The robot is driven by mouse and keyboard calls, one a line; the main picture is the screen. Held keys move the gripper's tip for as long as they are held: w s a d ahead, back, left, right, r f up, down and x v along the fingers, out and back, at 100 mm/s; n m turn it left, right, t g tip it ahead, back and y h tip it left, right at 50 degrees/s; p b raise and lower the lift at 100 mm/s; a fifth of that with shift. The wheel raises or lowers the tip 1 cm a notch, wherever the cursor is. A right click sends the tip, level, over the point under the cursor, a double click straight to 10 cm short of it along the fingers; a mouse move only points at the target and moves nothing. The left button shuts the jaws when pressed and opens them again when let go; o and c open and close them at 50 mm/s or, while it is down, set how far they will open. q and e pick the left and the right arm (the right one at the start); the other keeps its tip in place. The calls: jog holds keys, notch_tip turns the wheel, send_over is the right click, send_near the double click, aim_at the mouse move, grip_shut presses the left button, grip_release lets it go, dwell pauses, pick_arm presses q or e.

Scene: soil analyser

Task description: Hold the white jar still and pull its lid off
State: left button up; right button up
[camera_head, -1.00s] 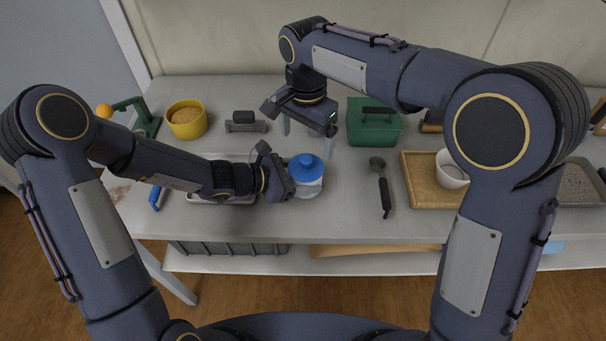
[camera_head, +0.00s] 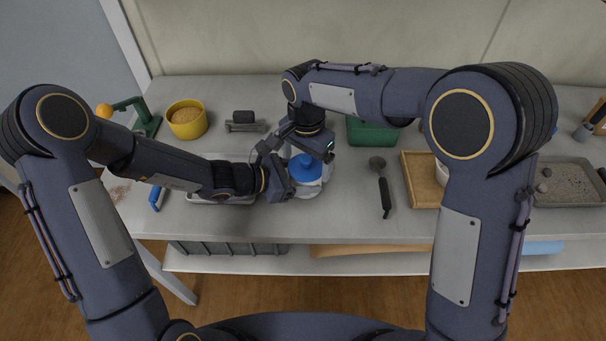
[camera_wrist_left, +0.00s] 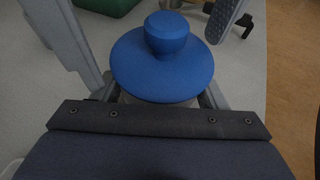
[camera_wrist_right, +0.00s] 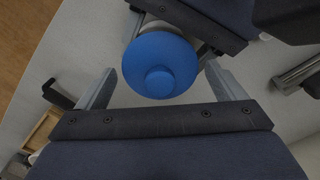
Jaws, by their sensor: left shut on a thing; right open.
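The white jar (camera_head: 308,190) stands upright on the bench with its blue lid (camera_head: 305,167) on top. The lid has a round knob (camera_wrist_left: 167,33), and it also shows in the right wrist view (camera_wrist_right: 160,66). My left gripper (camera_head: 291,178) is shut on the jar's body from the left, below the lid. In the left wrist view its fingers pass on both sides under the lid's rim. My right gripper (camera_head: 308,160) points down above the lid, open, with its fingers on either side of it and apart from it. Most of the jar's body is hidden by the lid and grippers.
Behind stand a yellow bowl (camera_head: 187,121), a grey block-like tool (camera_head: 244,122) and a green box (camera_head: 372,133). A dark-handled scoop (camera_head: 384,188) lies right of the jar, beside a wooden tray (camera_head: 418,178). A metal tray (camera_head: 222,200) lies under my left arm.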

pick_arm(q)
jog(key=shift+s+f, duration=0.1)
jog(key=shift+f, duration=0.1)
pick_arm(e)
jog(key=c, duration=0.9)
pick_arm(q)
jog(key=shift+a, duration=0.1)
pick_arm(e)
jog(key=shift+r, duration=0.7)
jog(key=shift+r, duration=1.75)
jog(key=shift+w+d+r, duration=0.45)
jog(key=shift+d+r, duration=0.2)
jog(key=shift+d, duration=0.6)
jog(key=shift+w+d+r, duration=0.5)
jog(key=shift+d+r, duration=0.2)
jog(key=shift+d, duration=0.55)
jog(key=shift+w+d+r, duration=0.45)
jog(key=shift+d+r, duration=0.2)
jog(key=shift+d, duration=0.6)
pick_arm(q)
jog(key=o, duration=1.2)
jog(key=shift+r, duration=0.15)
jog(key=shift+c, duration=0.2)
